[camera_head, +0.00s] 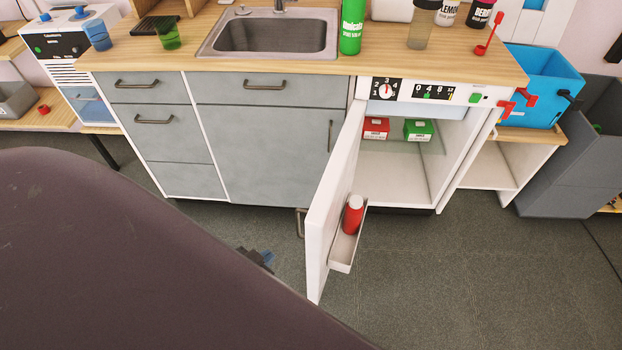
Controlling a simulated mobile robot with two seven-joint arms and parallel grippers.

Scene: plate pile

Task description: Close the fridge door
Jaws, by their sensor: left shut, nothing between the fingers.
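The white fridge door (322,215) stands wide open, hinged at the left side of the fridge (397,178) and swung out toward me. Its handle (300,223) is on the outer, left face. A red bottle (353,217) stands in the shelf on the door's inner side. The fridge interior holds a red box (376,128) and a green box (419,130) on a glass shelf. My left gripper (264,258) is small in view, left of the door and apart from it, shut and empty, partly hidden behind a large dark part of my body. My right gripper is not in view.
A counter (225,60) with a sink (270,35) runs above grey cabinets (265,150) left of the fridge. A blue bin (543,85) and a grey bin (570,160) stand at the right. The floor (430,285) right of the door is clear.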

